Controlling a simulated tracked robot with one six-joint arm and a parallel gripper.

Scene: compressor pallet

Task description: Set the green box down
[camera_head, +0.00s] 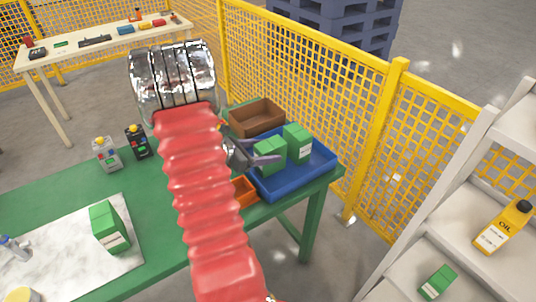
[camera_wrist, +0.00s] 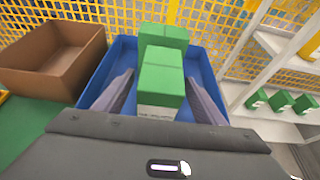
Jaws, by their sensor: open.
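Two green boxes stand in the blue tray on the green table. The nearer green box (camera_wrist: 160,88) is between my gripper's two fingers in the wrist view, with a gap on each side. The other green box (camera_wrist: 163,35) stands just beyond it. In the head view my gripper (camera_head: 262,160) is open beside the left green box (camera_head: 270,157), and the right green box (camera_head: 298,141) stands behind it. The blue tray (camera_head: 318,165) also shows in the wrist view (camera_wrist: 204,75). The near box appears upright; its base is hidden.
A brown bin (camera_head: 256,117) stands behind the tray and an orange bin (camera_head: 243,192) in front-left. Another green box (camera_head: 108,228) stands on a pale board at left. Yellow mesh fencing (camera_head: 300,80) runs close behind the table. White shelves (camera_head: 470,190) stand at right.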

